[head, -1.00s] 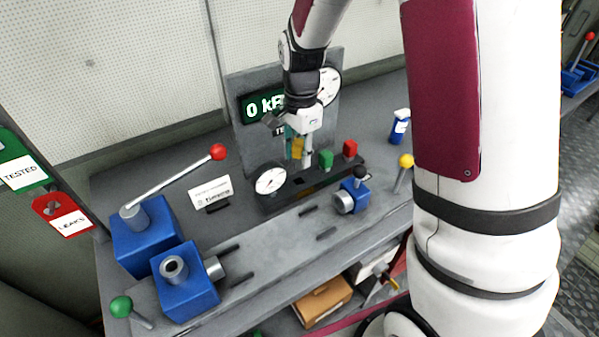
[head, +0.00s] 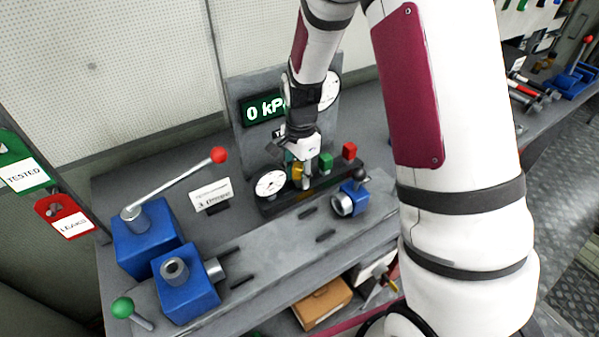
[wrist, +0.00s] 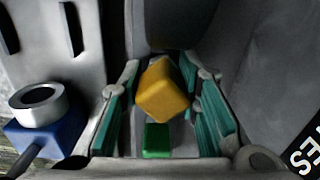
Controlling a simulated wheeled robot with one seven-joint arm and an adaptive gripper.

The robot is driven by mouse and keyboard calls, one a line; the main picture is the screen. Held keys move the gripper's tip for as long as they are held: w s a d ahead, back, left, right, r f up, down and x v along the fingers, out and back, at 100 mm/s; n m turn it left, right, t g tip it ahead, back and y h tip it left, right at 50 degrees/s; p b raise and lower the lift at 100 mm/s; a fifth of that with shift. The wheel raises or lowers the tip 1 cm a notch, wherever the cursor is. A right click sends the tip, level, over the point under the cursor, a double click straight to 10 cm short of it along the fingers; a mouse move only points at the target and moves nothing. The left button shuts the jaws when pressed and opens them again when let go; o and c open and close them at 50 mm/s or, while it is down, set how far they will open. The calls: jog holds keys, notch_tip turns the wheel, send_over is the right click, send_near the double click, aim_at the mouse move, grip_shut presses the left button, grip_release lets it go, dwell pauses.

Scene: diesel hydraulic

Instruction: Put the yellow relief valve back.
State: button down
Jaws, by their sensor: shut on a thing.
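My gripper (head: 301,165) is shut on the yellow relief valve (head: 297,171). In the wrist view the valve's yellow block (wrist: 163,90) sits between the teal finger pads, turned at an angle to them. In the head view the valve is low over the dark rack (head: 309,192), left of the green block (head: 326,160) and the red block (head: 349,151). The valve's lower end is hidden, so I cannot tell whether it is seated. The green block also shows in the wrist view (wrist: 157,140), just past the yellow one.
A round gauge (head: 271,184) stands close left of the valve. A small blue fitting (head: 350,200) is at the front right. Blue pump blocks (head: 187,285) and a red-knobbed lever (head: 218,155) are at the left. A panel reading 0 kPa (head: 264,108) stands behind.

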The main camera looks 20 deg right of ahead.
jog(key=shift+f, duration=0.35)
jog(key=c, duration=1.2)
grip_release()
notch_tip(320, 180, up, 13)
jog(key=shift+r+b, duration=0.2)
jog(key=shift+b, duration=0.25)
jog(key=s+r+n+t, duration=0.2)
jog(key=s+r+n, duration=0.5)
jog(key=s, duration=0.4)
jog(key=s+r+n+t, duration=0.3)
jog(key=s+r+n, duration=0.3)
jog(key=s, duration=0.5)
jog(key=shift+r+n, duration=0.4)
jog(key=shift+n, duration=0.6)
jog(key=shift+s, duration=0.1)
